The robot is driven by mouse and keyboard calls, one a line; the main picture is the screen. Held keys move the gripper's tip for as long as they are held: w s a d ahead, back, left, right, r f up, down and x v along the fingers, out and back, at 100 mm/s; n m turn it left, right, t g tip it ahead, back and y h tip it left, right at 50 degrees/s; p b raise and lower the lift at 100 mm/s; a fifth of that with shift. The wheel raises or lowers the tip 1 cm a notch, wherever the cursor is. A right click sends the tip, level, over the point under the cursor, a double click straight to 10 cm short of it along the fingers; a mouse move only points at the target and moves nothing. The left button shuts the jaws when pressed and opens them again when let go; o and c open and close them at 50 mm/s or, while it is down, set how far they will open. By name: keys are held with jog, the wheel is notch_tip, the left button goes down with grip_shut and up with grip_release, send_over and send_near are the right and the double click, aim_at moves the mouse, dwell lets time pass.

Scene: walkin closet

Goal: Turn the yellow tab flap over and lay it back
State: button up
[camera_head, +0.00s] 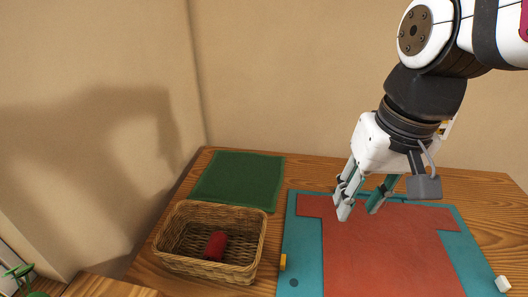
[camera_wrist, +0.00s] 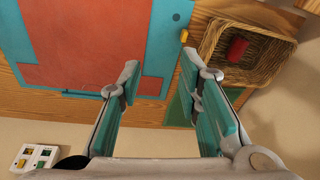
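A teal folding board (camera_head: 302,246) lies flat on the wooden table, with a red T-shaped cloth (camera_head: 385,255) spread on it. A small yellow tab (camera_head: 283,262) sticks out at the board's left edge and marks the left flap, which lies flat beside a dark dot. The tab also shows in the wrist view (camera_wrist: 184,36), near one fingertip. A white tab (camera_head: 503,284) is at the right edge. My gripper (camera_head: 358,209) is open and empty, pointing down above the board's far part. In the wrist view my gripper (camera_wrist: 157,72) has its fingers well apart.
A wicker basket (camera_head: 177,254) holding a red roll (camera_head: 216,245) stands left of the board. A green cloth (camera_head: 238,180) lies flat behind the basket. A white switch box (camera_wrist: 37,157) is on the wall behind the table.

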jog(key=w+a+f+g+b, duration=0.1)
jog(key=w+a+f+g, duration=0.2)
jog(key=w+f, duration=0.4)
jog(key=m+g+b, duration=0.1)
jog(key=m+g, duration=0.1)
jog(key=g, duration=0.1)
send_near(283, 258)
jog(key=shift+y, duration=0.3)
jog(key=x, duration=0.9)
jog(key=shift+s+d+f, duration=0.1)
jog(key=shift+d+f, duration=0.1)
jog(key=shift+d, duration=0.05)
grip_shut()
